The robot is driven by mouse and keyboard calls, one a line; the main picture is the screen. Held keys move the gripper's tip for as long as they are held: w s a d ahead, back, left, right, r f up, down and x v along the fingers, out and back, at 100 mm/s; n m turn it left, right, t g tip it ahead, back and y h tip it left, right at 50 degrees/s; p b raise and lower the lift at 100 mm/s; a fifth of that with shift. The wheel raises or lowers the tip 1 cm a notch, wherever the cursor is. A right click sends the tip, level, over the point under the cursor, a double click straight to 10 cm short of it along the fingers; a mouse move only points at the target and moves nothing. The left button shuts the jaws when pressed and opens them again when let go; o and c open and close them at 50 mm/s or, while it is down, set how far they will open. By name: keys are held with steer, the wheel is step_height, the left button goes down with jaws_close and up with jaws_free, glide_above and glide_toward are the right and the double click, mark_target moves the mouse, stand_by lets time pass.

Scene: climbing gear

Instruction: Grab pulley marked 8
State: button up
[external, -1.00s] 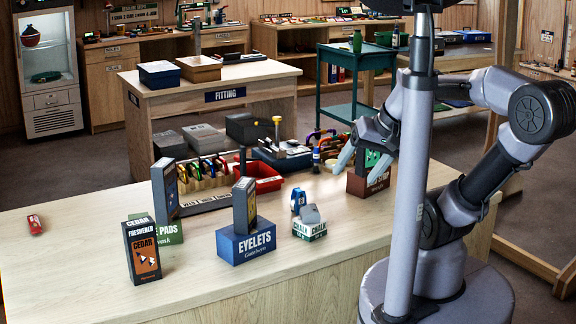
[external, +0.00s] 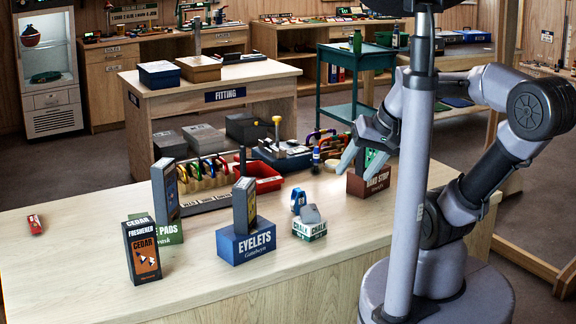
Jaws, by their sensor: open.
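A small blue item with a pale face (external: 298,201), possibly a pulley, stands on the front counter beside the chalk box. A small red item (external: 35,224) lies at the counter's far left; its kind is unclear. I cannot read an 8 on either. My gripper (external: 361,163) is open and empty, above the counter near the brown strop box. Its pale fingers point down and left, to the right of the blue item and apart from it. My own column hides part of my arm.
On the counter stand the chalk box (external: 309,229), the blue eyelets box (external: 246,240), the cedar box (external: 142,250) and the brown strop box (external: 368,183). A red bin (external: 263,180) and a rack of carabiners (external: 205,176) sit behind. The front left counter is mostly clear.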

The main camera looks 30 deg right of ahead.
steer(key=w+r+n+g+p, duration=0.2)
steer(key=w+r+n+p, duration=0.25)
steer(key=w+n, duration=0.2)
steer(key=n+g+h+p, duration=0.2)
steer(key=n+g+p, duration=0.25)
steer(key=n, duration=1.05)
glide_above(299, 201)
step_height(299, 201, down, 6)
steer(key=shift+n+t, duration=0.25)
steer(key=shift+t, duration=0.1)
steer(key=f+b, duration=0.1)
steer(key=f, duration=0.3)
steer(key=f+b, duration=0.1)
steer(key=f, duration=0.3)
steer(key=w+d+f+b, duration=0.1)
steer(key=f+b, duration=0.1)
steer(key=f, duration=0.2)
steer(key=shift+f, duration=0.4)
steer(key=f, duration=0.2)
steer(key=f+b, duration=0.1)
steer(key=f, duration=0.1)
steer(key=f+b, duration=0.1)
steer(key=shift+w+a+f, duration=0.1)
steer(key=shift+w+f, duration=0.25)
steer(key=shift+f, duration=0.05)
steer(key=shift+r, duration=0.15)
jaws_close()
